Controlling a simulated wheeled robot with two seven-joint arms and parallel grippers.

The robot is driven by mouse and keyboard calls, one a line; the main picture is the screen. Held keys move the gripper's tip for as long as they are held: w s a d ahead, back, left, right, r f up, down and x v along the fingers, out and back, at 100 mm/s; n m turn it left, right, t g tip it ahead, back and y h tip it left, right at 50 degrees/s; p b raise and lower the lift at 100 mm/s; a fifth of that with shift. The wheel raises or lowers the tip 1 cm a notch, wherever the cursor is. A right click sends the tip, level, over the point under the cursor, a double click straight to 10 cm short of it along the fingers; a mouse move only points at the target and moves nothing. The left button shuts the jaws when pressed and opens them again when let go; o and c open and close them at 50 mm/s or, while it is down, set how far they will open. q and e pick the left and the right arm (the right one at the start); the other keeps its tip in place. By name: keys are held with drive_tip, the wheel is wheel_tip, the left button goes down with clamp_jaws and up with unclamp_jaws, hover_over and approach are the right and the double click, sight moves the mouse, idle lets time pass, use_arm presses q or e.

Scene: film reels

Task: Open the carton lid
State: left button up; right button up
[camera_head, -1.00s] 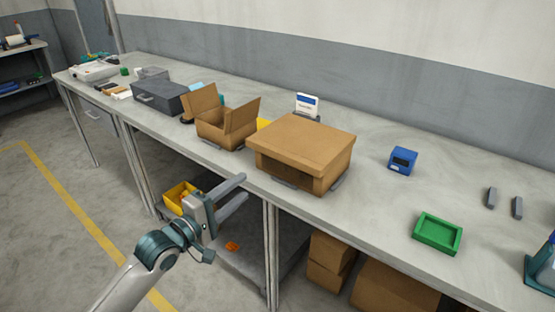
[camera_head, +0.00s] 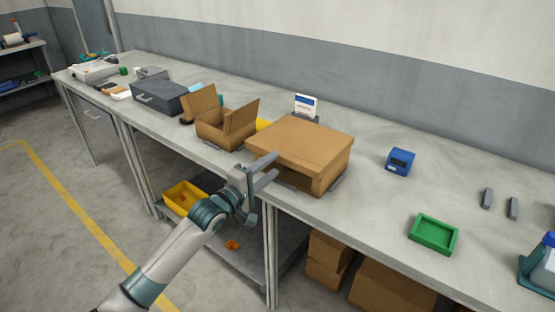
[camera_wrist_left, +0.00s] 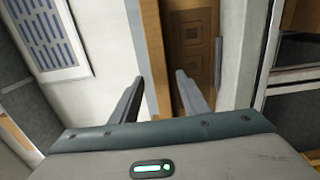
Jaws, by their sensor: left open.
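A large brown carton (camera_head: 310,143) stands near the front edge of the bench with its flat lid (camera_head: 303,134) down. Its front below the lid looks open and dark. My left gripper (camera_head: 273,167) is open and empty, its two fingers at the carton's front left, just under the lid's front edge in the picture. I cannot tell whether they touch it. In the left wrist view the fingers (camera_wrist_left: 160,88) are apart, with brown carton surfaces (camera_wrist_left: 194,50) beyond them. My right gripper is not in view.
A smaller carton (camera_head: 222,132) with raised flaps stands left of the large one. A grey case (camera_head: 160,97) is farther left. A blue box (camera_head: 400,161) and a green tray (camera_head: 433,234) lie to the right, with bare bench between. A card on a stand (camera_head: 305,106) is behind.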

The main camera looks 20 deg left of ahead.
sight(279, 160)
use_arm(q)
drive_tip(key=shift+x, duration=1.85)
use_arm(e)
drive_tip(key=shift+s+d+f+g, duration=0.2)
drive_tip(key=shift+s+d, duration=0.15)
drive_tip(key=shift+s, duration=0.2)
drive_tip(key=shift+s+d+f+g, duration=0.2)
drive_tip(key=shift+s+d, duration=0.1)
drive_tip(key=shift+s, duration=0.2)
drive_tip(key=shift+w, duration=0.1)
use_arm(q)
drive_tip(key=c, duration=0.9)
clamp_jaws()
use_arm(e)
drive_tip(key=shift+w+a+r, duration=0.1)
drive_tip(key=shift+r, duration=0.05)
